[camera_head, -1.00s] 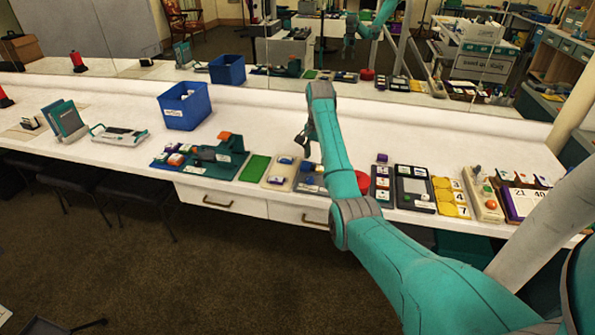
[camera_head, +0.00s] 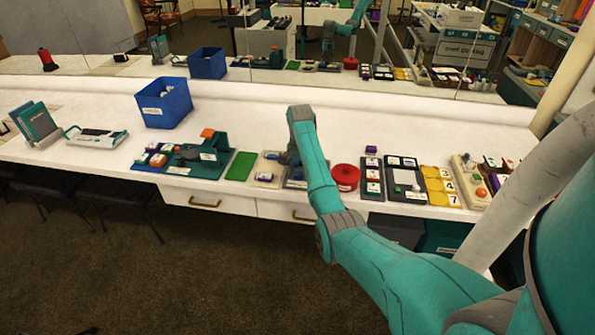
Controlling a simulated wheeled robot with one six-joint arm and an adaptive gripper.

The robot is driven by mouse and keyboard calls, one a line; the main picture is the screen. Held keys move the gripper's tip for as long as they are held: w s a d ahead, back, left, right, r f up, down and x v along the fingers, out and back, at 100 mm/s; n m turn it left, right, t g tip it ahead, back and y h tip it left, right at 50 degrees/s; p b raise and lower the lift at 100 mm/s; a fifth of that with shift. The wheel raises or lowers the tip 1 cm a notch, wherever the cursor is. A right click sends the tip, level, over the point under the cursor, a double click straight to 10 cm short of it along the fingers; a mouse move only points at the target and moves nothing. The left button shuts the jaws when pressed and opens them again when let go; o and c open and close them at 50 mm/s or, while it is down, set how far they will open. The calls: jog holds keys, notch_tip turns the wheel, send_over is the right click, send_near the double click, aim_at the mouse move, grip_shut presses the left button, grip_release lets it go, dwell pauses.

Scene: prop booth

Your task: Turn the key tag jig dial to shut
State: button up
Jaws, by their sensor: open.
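My gripper (camera_head: 287,158) is small and dark in the head view, low over the counter at the end of my teal arm. It is open, with nothing visible between its fingers. Just below and left of it lies a beige board (camera_head: 262,180) with a blue knob-like piece and a white label. A dark blue-grey board (camera_head: 294,184) lies beneath the gripper and is partly hidden by my arm. The labels are too small to read, so I cannot tell which board is the key tag jig or how its dial is set. Contact cannot be told.
Left are a green mat (camera_head: 241,166), a teal fixture (camera_head: 205,157) and a blue bin (camera_head: 164,105). Right of my arm are a red round thing (camera_head: 345,175), dark trays (camera_head: 405,181) and yellow number tiles (camera_head: 440,187).

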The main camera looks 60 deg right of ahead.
jog(key=shift+f, duration=0.1)
grip_shut()
jog(key=shift+n, duration=0.3)
jog(key=n, duration=0.9)
jog(key=shift+n, duration=0.4)
jog(key=n, duration=0.4)
jog(key=shift+w+n, duration=0.1)
jog(key=shift+n, duration=0.2)
jog(key=n, duration=0.4)
jog(key=shift+n, duration=0.4)
